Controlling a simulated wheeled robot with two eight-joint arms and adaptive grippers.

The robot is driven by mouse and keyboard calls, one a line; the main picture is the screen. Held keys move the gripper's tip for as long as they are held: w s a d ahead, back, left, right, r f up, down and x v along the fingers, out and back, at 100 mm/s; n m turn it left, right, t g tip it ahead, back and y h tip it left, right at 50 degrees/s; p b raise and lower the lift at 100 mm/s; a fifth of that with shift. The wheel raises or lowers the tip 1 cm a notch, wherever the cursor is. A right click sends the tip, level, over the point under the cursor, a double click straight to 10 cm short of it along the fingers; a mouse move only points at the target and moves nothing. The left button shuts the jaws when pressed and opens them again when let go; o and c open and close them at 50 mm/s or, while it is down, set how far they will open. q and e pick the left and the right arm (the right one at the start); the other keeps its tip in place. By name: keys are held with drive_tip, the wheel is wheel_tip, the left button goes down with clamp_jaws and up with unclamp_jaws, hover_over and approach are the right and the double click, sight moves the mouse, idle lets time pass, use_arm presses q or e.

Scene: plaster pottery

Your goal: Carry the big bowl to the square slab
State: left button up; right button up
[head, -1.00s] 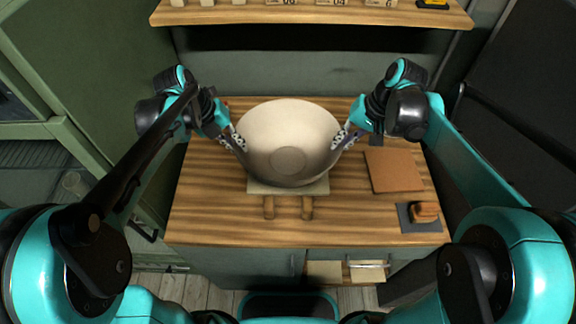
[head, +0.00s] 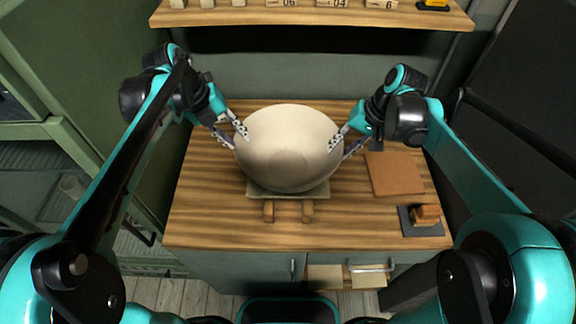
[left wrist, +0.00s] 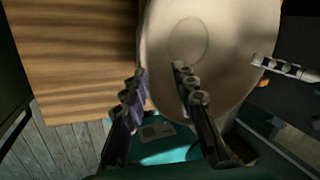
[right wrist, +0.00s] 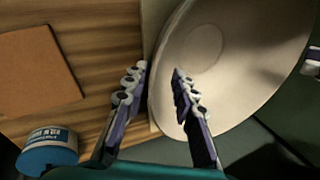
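The big bowl (head: 290,140) is pale, wide and upright in the middle of the worktop. It is over a pale square slab (head: 288,196), whose front edge shows beneath it; the contact is hidden. My left gripper (head: 231,137) is at the bowl's left rim. My right gripper (head: 345,145) is at its right rim. Each has one finger inside the bowl and one outside, with the fingers spread. The wrist views show the bowl's rim between my left fingers (left wrist: 160,75) and between my right fingers (right wrist: 160,72), with gaps.
A flat brown square board (head: 397,174) lies to the right. A dark tray (head: 421,228) with a brown block stands in front of it. A blue-and-white tin (right wrist: 48,148) shows in the right wrist view. A shelf (head: 310,14) runs along the back. The worktop's left front is clear.

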use_arm(q)
wheel_tip(320, 180, up, 4)
drive_tip(key=shift+f, duration=0.15)
use_arm(e)
drive_tip(key=shift+d+r, duration=0.1)
drive_tip(key=shift+r, duration=0.05)
use_arm(q)
drive_tip(key=shift+r, duration=0.2)
use_arm(e)
drive_tip(key=v, duration=1.1)
drive_tip(key=shift+r, duration=0.4)
drive_tip(key=shift+d, duration=0.15)
